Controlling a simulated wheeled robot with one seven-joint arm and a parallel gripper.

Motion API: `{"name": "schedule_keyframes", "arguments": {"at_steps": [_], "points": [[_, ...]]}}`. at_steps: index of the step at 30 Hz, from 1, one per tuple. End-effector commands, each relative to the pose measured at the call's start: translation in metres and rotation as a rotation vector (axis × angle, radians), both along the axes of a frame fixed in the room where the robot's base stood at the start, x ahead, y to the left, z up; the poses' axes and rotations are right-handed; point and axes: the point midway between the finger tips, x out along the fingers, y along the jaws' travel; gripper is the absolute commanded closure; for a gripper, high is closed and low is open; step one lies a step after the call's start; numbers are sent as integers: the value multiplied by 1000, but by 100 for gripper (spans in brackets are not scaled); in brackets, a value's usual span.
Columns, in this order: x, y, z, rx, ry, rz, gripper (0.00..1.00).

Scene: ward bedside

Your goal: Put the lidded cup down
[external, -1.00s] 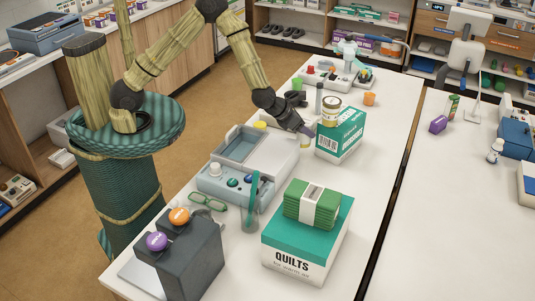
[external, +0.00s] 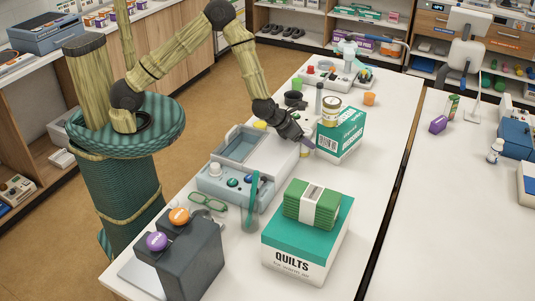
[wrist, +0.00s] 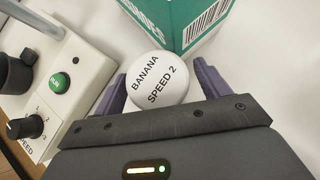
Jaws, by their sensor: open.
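The lidded cup shows in the wrist view as a round white lid (wrist: 158,80) printed "BANANA SPEED 2". It lies between the two purple fingers of my gripper (wrist: 160,72), which are apart, one on each side of it. In the external view my gripper (external: 304,143) is low over the white table, beside the green and white box. The cup is mostly hidden there by the gripper. I cannot tell whether the fingers touch the cup's sides.
The green and white box (external: 340,135) stands close beyond the cup, with a can (external: 331,111) on it. A pale machine with a green button (wrist: 60,82) and a dial is close on the left. A quilts box (external: 300,251) with green cloths stands nearer the camera.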

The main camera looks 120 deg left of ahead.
Motion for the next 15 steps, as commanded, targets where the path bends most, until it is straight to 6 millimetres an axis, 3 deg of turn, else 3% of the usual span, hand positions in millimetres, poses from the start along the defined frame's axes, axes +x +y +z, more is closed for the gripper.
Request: {"name": "schedule_keyframes", "arguments": {"at_steps": [8,15], "points": [[-4,-4,7,0,-1,-1,25],[-20,-20,31,2,-2,0,25]]}}
